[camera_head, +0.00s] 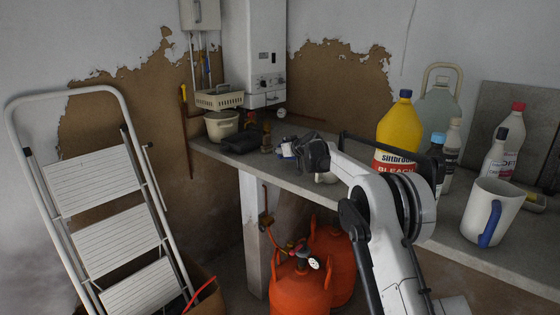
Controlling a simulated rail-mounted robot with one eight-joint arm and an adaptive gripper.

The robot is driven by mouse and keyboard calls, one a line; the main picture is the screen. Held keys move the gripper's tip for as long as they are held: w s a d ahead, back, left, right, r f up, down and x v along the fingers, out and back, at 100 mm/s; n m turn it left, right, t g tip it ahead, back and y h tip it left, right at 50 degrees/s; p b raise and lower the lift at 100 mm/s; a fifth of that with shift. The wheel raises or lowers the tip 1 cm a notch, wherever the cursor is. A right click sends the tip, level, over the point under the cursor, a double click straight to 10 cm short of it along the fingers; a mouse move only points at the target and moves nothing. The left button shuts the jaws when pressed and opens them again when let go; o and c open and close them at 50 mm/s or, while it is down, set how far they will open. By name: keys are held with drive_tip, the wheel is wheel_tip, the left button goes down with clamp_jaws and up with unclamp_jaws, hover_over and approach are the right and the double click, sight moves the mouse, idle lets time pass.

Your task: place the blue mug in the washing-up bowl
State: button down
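My gripper (314,154) is dark and hangs over the back part of the worktop, at the end of my white arm. Its fingers are small and dark here, so I cannot tell whether they are open or shut. A small white and blue thing (287,149) shows just left of it; I cannot tell whether it is a mug or whether the gripper touches it. A large white mug or jug with a blue handle (490,212) stands upright at the right, well apart from my gripper. A cream bowl (222,125) stands at the worktop's far left end; its inside is mostly hidden.
The grey worktop (465,249) carries a yellow bleach bottle (396,125), other bottles and a glass demijohn (440,103) at the right. Dark objects (243,141) lie beside the bowl. Orange gas cylinders (300,287) stand below, and a white stepladder (100,200) leans at the left.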

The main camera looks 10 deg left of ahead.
drive_tip(key=shift+w+d+f, duration=0.25)
drive_tip(key=shift+w+f, duration=0.05)
drive_tip(key=shift+w, duration=0.1)
drive_tip(key=shift+f, duration=0.2)
wheel_tip(320, 180, down, 3)
drive_tip(key=shift+f, duration=0.15)
drive_tip(key=c, duration=1.9)
unclamp_jaws()
drive_tip(key=shift+f, duration=0.15)
